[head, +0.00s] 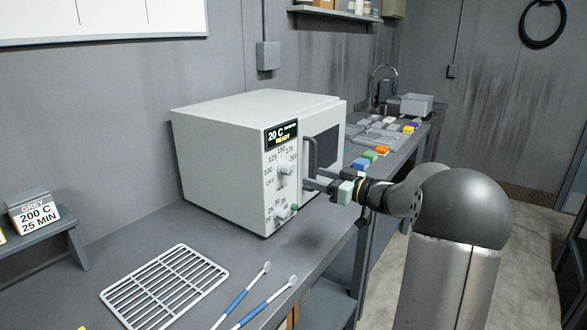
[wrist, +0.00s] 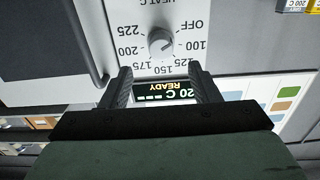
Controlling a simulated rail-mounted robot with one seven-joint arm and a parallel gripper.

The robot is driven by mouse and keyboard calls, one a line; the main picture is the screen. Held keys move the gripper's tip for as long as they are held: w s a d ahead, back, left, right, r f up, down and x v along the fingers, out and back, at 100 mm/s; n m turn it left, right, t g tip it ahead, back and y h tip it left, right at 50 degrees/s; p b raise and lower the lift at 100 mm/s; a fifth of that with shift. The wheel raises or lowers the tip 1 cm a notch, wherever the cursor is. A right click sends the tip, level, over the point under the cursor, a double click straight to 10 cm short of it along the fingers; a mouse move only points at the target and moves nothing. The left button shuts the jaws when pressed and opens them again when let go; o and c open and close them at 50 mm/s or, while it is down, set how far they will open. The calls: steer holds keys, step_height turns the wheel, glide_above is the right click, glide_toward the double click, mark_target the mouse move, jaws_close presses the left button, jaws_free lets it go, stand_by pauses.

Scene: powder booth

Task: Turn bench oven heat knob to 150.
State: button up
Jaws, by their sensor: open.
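The white bench oven (head: 222,165) stands on the grey bench, its door shut. Its heat knob (head: 283,168) is a small grey knob with a dial around it running from OFF to 225. The display (head: 281,135) above reads 20 C and READY. My gripper (head: 314,181) is open in front of the oven's control side, apart from the knob. In the wrist view, which shows the panel upside down, the knob (wrist: 161,44) lies just beyond and between the spread fingertips of my gripper (wrist: 160,72). Where the knob's pointer aims is too small to tell.
The door handle (head: 311,157) sticks out close beside my fingers. A wire rack (head: 164,287) and two blue-handled tools (head: 242,296) lie in front. A GREY 200 C sign (head: 34,212) stands left.

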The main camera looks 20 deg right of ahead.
mark_target(292, 171)
steer(key=p+x, duration=0.1)
steer(key=x, duration=0.7)
steer(key=shift+w+a+p, duration=0.15)
steer(key=shift+a+p, duration=0.05)
steer(key=shift+p, duration=0.2)
steer(key=c, duration=1)
